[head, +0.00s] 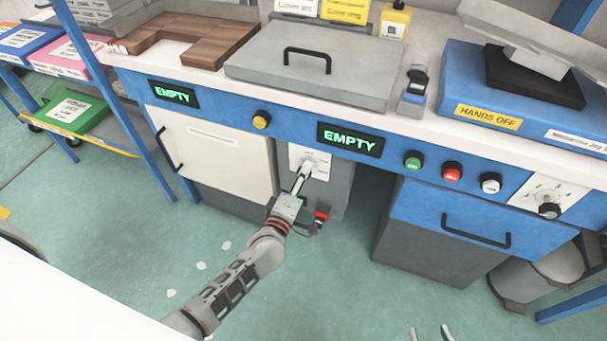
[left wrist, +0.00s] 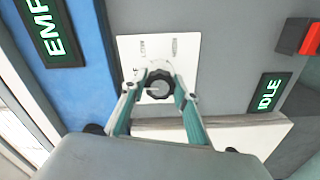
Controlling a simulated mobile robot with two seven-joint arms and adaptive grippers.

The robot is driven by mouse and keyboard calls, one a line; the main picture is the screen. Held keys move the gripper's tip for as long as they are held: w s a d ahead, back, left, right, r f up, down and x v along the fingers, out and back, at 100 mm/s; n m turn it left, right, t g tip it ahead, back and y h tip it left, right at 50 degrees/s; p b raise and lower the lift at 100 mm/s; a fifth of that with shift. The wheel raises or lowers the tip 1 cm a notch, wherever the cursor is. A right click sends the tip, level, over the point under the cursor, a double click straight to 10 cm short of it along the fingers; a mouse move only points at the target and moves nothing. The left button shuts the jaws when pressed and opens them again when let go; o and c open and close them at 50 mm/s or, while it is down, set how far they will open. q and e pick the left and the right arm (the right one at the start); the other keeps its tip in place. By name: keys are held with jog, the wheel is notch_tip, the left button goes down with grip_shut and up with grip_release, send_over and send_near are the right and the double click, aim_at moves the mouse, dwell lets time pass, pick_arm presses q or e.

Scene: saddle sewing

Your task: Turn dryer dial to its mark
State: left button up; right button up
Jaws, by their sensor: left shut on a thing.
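The dial (left wrist: 159,77) is a black scalloped knob with a pale pointer line on a white plate (left wrist: 186,45) in the left wrist view. The plate (head: 322,157) also shows in the head view, below the right EMPTY display, on a grey panel. My left gripper (left wrist: 158,90) has its two fingers on either side of the knob, shut on it. In the head view my left gripper (head: 302,178) hides the knob. The plate's lettering is partly covered and too small to read fully. My right gripper (head: 430,333) shows only two separated fingertips at the bottom edge, open and empty.
An IDLE display (left wrist: 268,94) and a red switch (left wrist: 300,36) sit beside the dial panel. Another black dial (head: 549,211) is on the bench's right. A white door (head: 215,155) is left of the panel; a blue drawer (head: 440,212) is right. Open floor lies in front.

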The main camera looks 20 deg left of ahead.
pick_arm(q)
jog(key=o, duration=1.1)
jog(key=s, duration=0.7)
jog(key=shift+s+a, duration=0.1)
jog(key=shift+s, duration=0.15)
